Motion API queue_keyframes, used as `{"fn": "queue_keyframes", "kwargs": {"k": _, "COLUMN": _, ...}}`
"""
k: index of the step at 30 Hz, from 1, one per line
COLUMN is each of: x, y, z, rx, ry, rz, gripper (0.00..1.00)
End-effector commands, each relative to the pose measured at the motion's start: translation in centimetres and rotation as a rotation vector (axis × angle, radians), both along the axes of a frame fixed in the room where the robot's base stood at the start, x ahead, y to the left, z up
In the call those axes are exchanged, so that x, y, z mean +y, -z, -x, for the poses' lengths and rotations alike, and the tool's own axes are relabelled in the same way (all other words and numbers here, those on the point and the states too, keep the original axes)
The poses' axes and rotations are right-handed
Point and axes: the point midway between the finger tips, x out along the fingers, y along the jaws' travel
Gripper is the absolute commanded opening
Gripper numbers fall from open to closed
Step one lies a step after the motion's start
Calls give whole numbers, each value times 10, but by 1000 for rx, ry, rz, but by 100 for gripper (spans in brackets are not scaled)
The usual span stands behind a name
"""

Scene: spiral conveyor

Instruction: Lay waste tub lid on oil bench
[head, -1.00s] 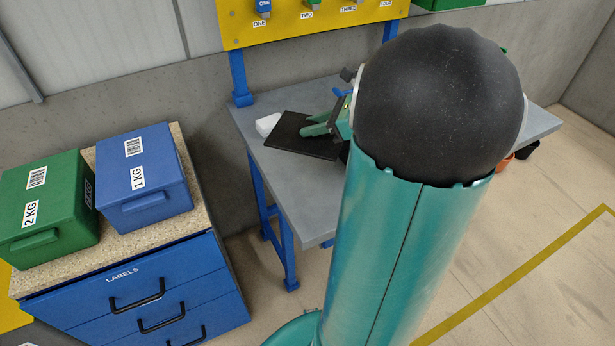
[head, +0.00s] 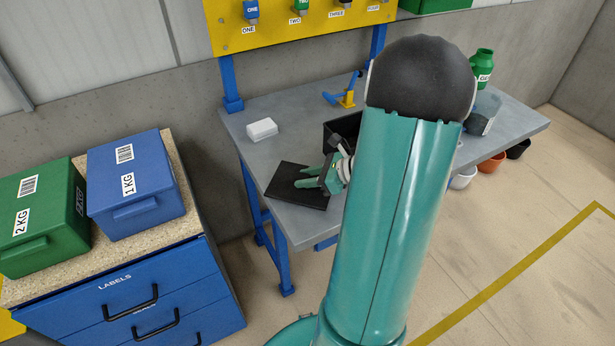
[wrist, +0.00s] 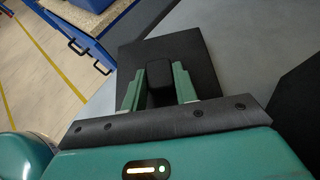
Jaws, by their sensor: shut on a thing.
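The waste tub lid is a flat black square plate (head: 290,200) with a black block-shaped handle, seen in the wrist view (wrist: 160,85). My gripper (head: 299,178) is shut on this handle, a green finger on each side. The lid is over the front left part of the grey oil bench (head: 290,115), close to its left edge. I cannot tell whether it touches the top or hangs just above. A black open tub (head: 336,130) stands behind my gripper, partly hidden by my arm.
A white block (head: 262,128) lies on the bench behind the lid. A blue and yellow fixture (head: 347,98) stands farther back. Blue drawers (head: 140,290) with blue and green boxes stand left.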

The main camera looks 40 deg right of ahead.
Motion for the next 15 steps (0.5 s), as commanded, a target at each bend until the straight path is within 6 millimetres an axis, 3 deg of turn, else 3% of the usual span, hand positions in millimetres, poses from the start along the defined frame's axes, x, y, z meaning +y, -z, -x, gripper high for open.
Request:
{"fn": "queue_keyframes", "kwargs": {"k": 8, "x": 0, "y": 3, "z": 0, "rx": 0, "ry": -1, "rz": 0, "gripper": 4}}
{"fn": "queue_keyframes", "kwargs": {"k": 9, "x": 0, "y": 3, "z": 0, "rx": 0, "ry": 0, "rz": 1, "gripper": 33}}
{"fn": "queue_keyframes", "kwargs": {"k": 12, "x": 0, "y": 2, "z": 0, "rx": 0, "ry": 0, "rz": 1, "gripper": 50}}
{"fn": "queue_keyframes", "kwargs": {"k": 15, "x": 0, "y": 2, "z": 0, "rx": 0, "ry": 0, "rz": 1, "gripper": 50}}
